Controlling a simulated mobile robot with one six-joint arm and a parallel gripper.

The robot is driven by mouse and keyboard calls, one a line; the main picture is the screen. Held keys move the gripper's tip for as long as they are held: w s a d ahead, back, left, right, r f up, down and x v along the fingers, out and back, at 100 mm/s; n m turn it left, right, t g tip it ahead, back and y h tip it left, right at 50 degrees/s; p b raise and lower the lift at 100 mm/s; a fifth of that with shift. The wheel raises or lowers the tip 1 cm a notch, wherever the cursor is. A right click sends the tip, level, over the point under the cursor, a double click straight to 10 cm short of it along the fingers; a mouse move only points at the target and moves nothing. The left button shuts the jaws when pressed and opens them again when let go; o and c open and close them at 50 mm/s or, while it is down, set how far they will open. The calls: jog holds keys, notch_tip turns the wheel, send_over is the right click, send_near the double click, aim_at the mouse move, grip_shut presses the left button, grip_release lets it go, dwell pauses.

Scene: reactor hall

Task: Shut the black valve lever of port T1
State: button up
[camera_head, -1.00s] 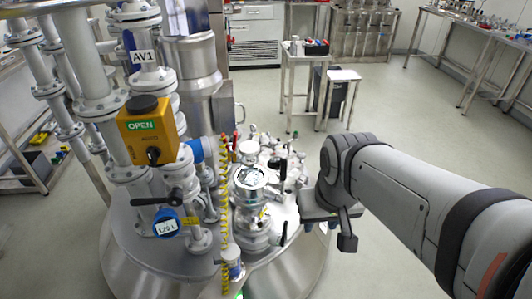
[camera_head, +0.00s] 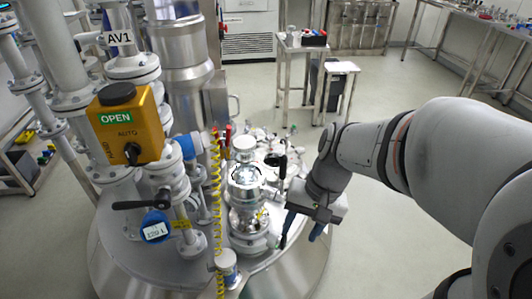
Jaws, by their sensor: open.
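My gripper (camera_head: 301,236) hangs over the right rim of the vessel lid with its fingers pointing down and spread apart. Nothing is seen between them. A black lever stands upright on a fitting (camera_head: 281,168) behind and left of my gripper. Another dark, lever-like shape is beside my left finger, and I cannot tell whether they touch. A third black lever (camera_head: 140,205) lies roughly level on the left pipework, beside a round blue tag. I cannot read a T1 label, so which lever belongs to T1 is unclear.
The steel vessel lid (camera_head: 130,254) is crowded with fittings. A yellow coiled hose (camera_head: 216,190) and a yellow actuator box marked OPEN (camera_head: 125,122) stand left of centre. A small trolley (camera_head: 302,48) is behind. The floor to the right is open.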

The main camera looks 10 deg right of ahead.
jog(key=w+a+f+m+g+y+b, duration=0.1)
jog(key=w+f+m+y+b, duration=0.1)
jog(key=f+m+y+b, duration=0.3)
jog(key=w+a+f+m+y+b, duration=0.1)
jog(key=w+f+b, duration=0.1)
jog(key=f, duration=0.6)
jog(key=w+d+f+m+t+y+b, duration=0.3)
jog(key=w+d+f+m+t+b, duration=0.25)
jog(key=f+m, duration=0.3)
jog(key=w+d+f+m+t+y+b, duration=0.3)
jog(key=w+d+f+m+t+b, duration=0.3)
jog(key=f, duration=0.4)
jog(key=shift+m+t, duration=0.35)
jog(key=shift+m, duration=0.1)
jog(key=b+x, duration=0.2)
jog(key=x, duration=0.7)
jog(key=shift+w+a+f, duration=0.1)
jog(key=shift+w+f, duration=0.05)
jog(key=shift+f, duration=0.05)
jog(key=shift+c, duration=0.2)
grip_shut()
